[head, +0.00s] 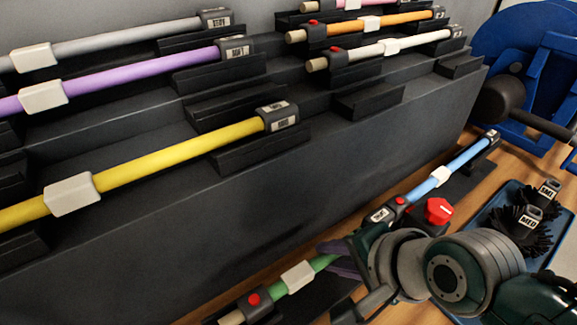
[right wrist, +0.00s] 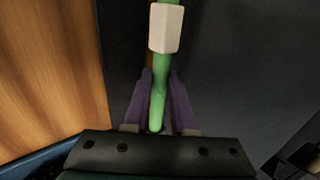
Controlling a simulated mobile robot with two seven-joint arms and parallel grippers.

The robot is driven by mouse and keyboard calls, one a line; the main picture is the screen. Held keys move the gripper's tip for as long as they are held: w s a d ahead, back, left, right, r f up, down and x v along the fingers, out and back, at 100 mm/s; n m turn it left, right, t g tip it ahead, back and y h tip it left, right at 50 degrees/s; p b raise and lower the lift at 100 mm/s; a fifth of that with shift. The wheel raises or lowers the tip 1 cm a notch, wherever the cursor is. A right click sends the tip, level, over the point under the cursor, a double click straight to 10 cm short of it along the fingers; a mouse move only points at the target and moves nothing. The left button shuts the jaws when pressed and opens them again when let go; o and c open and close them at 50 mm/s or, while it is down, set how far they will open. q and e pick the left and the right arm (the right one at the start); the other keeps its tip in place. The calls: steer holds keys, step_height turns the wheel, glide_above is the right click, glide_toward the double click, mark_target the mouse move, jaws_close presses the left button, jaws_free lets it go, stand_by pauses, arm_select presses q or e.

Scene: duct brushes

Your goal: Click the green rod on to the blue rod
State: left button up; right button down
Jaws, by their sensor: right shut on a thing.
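The green rod (head: 323,262) lies low at the bottom centre of the head view, with a white sleeve (head: 297,276) and a dark collar with a red button (head: 253,301) at its near end. My right gripper (head: 343,254) is shut on it; in the right wrist view the green rod (right wrist: 157,98) runs between the two purple fingers. The blue rod (head: 463,157) lies beyond, up and to the right, with a red-buttoned collar (head: 400,201) at its near end. My left gripper is out of view.
A dark stepped rack (head: 240,210) with yellow (head: 150,163), purple (head: 140,70), grey and other rods fills the left and back. A red button (head: 438,211) stands by the blue rod. A blue tray (head: 483,213) with black brushes is right of it.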

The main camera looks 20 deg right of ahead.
steer(key=shift+d, duration=0.15)
steer(key=c, duration=0.7)
jaws_free()
steer(key=shift+o, duration=0.2)
steer(key=s+d+r+n+g+h+p, duration=0.35)
steer(key=s+r+n+p, duration=0.25)
steer(key=s+r+n, duration=1.1)
step_height(320, 180, up, 35)
steer(key=m+p, duration=0.1)
steer(key=p, duration=3.4)
steer(key=shift+s+d+f+y, duration=0.2)
steer(key=shift+s+d+y, duration=0.15)
steer(key=shift+y, duration=0.1)
